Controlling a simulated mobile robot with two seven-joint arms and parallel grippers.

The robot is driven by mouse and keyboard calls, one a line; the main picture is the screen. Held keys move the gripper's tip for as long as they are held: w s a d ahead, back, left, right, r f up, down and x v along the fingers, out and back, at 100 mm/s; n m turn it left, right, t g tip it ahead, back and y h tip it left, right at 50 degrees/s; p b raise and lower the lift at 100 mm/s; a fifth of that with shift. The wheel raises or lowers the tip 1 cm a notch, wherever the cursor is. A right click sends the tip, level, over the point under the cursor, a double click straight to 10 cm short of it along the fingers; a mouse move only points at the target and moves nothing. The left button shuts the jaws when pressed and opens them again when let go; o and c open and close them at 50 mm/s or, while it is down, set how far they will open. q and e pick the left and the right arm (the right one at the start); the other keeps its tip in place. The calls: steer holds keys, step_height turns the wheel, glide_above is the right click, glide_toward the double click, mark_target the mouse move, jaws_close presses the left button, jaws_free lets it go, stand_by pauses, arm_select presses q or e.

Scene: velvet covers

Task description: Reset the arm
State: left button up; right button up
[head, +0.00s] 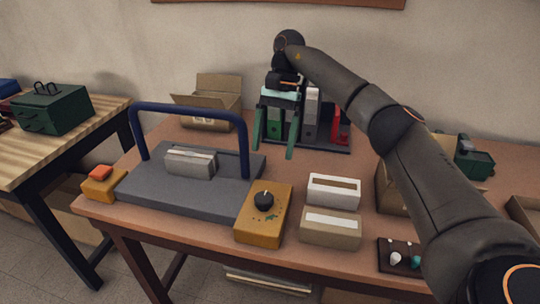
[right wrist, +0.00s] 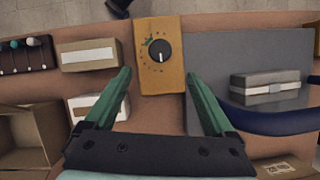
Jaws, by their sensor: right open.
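My right gripper (head: 273,138) is open and empty, with two green fingers pointing down. It hangs over the table (head: 170,215), in front of a dark rack with binders. My right arm reaches in from the lower right and covers part of the table. My left gripper is not in view.
A grey plate (head: 150,190) with a blue arch (head: 185,110) carries a small grey box (head: 190,163). Two small boxes (head: 333,190) (head: 331,226) sit right of the knob box. A dark rack (head: 340,142) and an open carton (head: 210,105) stand behind. An orange button (head: 101,172) is at left.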

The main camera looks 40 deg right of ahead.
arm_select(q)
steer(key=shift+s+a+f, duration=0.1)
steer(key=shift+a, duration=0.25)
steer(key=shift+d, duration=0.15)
